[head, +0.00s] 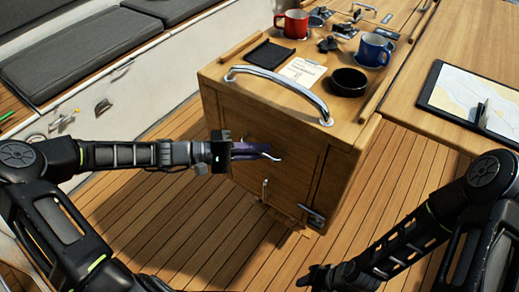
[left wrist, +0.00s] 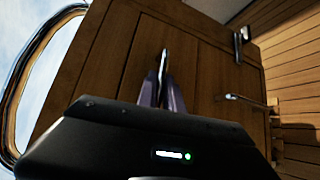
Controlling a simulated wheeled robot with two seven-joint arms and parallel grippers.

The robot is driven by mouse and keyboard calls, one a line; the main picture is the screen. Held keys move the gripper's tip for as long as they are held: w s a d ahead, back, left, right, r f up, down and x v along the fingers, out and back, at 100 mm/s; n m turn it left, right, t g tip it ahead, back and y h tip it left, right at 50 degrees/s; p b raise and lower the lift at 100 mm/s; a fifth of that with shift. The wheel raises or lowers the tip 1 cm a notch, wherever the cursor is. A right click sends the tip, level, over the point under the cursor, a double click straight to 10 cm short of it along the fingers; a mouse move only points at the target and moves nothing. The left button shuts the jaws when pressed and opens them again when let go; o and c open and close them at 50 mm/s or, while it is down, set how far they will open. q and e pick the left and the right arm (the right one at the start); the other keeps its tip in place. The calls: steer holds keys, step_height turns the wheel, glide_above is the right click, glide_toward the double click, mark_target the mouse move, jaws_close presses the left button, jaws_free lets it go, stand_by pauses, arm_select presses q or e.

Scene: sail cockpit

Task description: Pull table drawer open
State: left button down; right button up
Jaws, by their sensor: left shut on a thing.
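The wooden table (head: 330,143) stands in mid-cockpit, and its front carries the drawer front (head: 240,118). The drawer front looks flush with the surrounding wood, and it also shows in the left wrist view (left wrist: 120,65). My left gripper (head: 262,152) reaches in from the left and is shut on the metal drawer handle (head: 277,158). In the left wrist view the handle (left wrist: 165,58) stands between the purplish fingertips. My right gripper (head: 322,278) is low at the bottom edge, apart from the table; its jaws are too dark to read.
A chrome grab rail (head: 275,84) arches over the table's front edge. A red mug (head: 292,24), a blue mug (head: 374,50) and a black bowl (head: 348,82) stand on top. A smaller metal handle (head: 265,190) sits lower on the front. The plank floor (head: 215,225) before it is clear.

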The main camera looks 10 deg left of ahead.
arm_select(q)
steer(key=s+a+p, duration=0.4)
steer(key=s, duration=0.6)
steer(key=s+a+p, duration=0.4)
steer(key=s, duration=0.6)
steer(key=shift+p, duration=0.35)
steer(key=c, duration=1.8)
jaws_free()
steer(key=shift+w, duration=0.1)
steer(key=shift+o, duration=0.2)
steer(key=b+v, duration=0.1)
steer(key=v, duration=0.6)
steer(key=shift+a, duration=0.35)
